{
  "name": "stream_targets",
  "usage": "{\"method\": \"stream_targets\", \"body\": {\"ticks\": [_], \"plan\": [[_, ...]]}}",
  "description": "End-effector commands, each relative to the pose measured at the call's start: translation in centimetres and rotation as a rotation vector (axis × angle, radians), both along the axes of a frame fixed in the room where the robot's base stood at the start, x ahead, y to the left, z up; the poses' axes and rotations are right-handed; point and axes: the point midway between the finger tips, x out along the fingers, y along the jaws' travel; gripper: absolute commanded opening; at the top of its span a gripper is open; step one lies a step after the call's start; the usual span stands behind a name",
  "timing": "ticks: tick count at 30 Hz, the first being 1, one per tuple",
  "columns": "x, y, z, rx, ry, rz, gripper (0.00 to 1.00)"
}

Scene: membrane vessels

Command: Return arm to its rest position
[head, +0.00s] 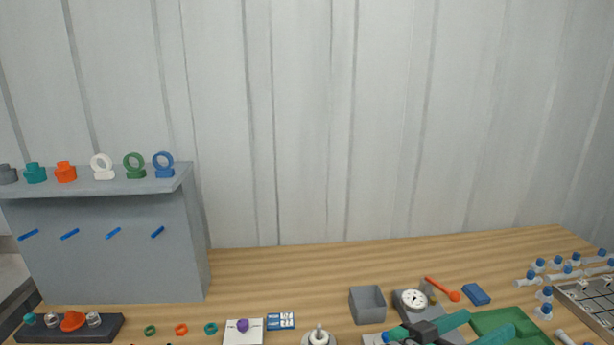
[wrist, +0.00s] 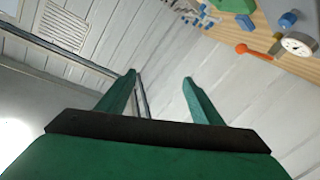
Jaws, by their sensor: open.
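My gripper (wrist: 160,76) shows in the wrist view with its two green fingers spread apart and nothing between them. Behind the gap are only the pale panelled wall and a dark seam. The wrist camera is tilted, with the bench (wrist: 275,38) in its upper right corner, well away from the fingers. In the head view, green and dark parts that look like my arm show at the bottom right, low over the bench. The fingertips cannot be made out clearly there.
On the bench (head: 270,275) stand a grey bin (head: 367,304), a round dial gauge (head: 413,300), an orange tool (head: 442,288), a blue block (head: 476,294) and a green tray (head: 535,337). Several small vials and a rack (head: 590,300) are at right. A grey shelf (head: 110,250) stands at left.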

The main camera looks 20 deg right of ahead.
Motion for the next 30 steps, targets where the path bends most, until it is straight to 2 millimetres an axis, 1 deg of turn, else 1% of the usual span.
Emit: {"method": "stream_targets", "body": {"ticks": [5,8,11,14,18,22,26,30], "plan": [[2.9,1.7,0.0,-0.157,0.063,0.144,0.60],[4.5,3.2,-0.6,-0.227,0.092,0.234,0.60],[6.0,4.9,-1.7,-0.286,0.122,0.330,0.60],[7.4,6.8,-3.2,-0.331,0.145,0.431,0.60],[8.7,9.8,-6.0,-0.374,0.175,0.575,0.60],[9.3,12.9,-9.2,-0.387,0.195,0.712,0.60],[9.1,16.1,-12.7,-0.377,0.206,0.847,0.60],[8.1,19.7,-16.6,-0.342,0.207,0.988,0.60]]}}
